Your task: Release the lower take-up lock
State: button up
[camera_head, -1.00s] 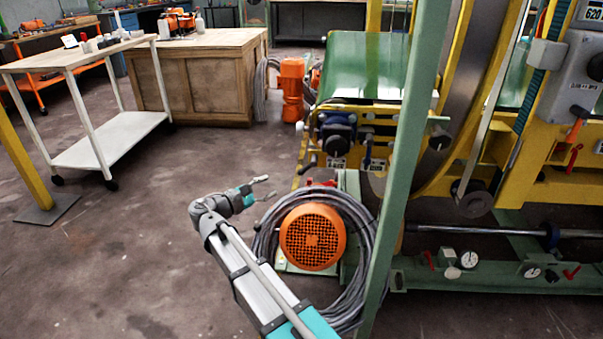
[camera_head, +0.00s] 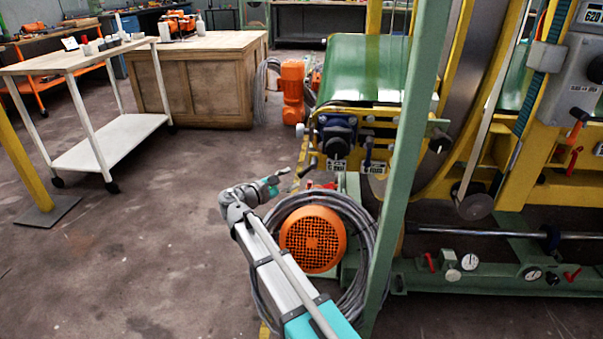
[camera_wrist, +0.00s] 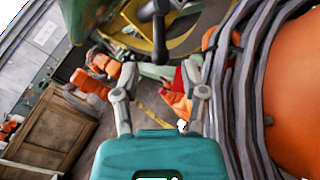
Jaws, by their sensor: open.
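My gripper (camera_head: 284,180) is open and empty, just left of the yellow machine frame and above the cable coil. Its two fingers also show in the wrist view (camera_wrist: 160,78), spread apart. I cannot tell for sure which part is the lower take-up lock. A dark round knob (camera_head: 338,142) sits on the frame under the green belt, with small label plates below it. A small dark lever (camera_head: 367,152) stands to its right. In the wrist view a dark handle (camera_wrist: 160,30) hangs ahead of the fingers, apart from them. A red part (camera_head: 324,185) lies right of my gripper.
An orange motor (camera_head: 313,239) ringed by a grey cable coil (camera_head: 272,222) is close beside my arm. A green post (camera_head: 408,150) stands right of it. Red handles and dials (camera_head: 469,261) sit on the low green beam. Open floor (camera_head: 130,240) lies to the left.

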aim_at(302, 173)
jog(key=shift+x, duration=2.95)
grip_shut()
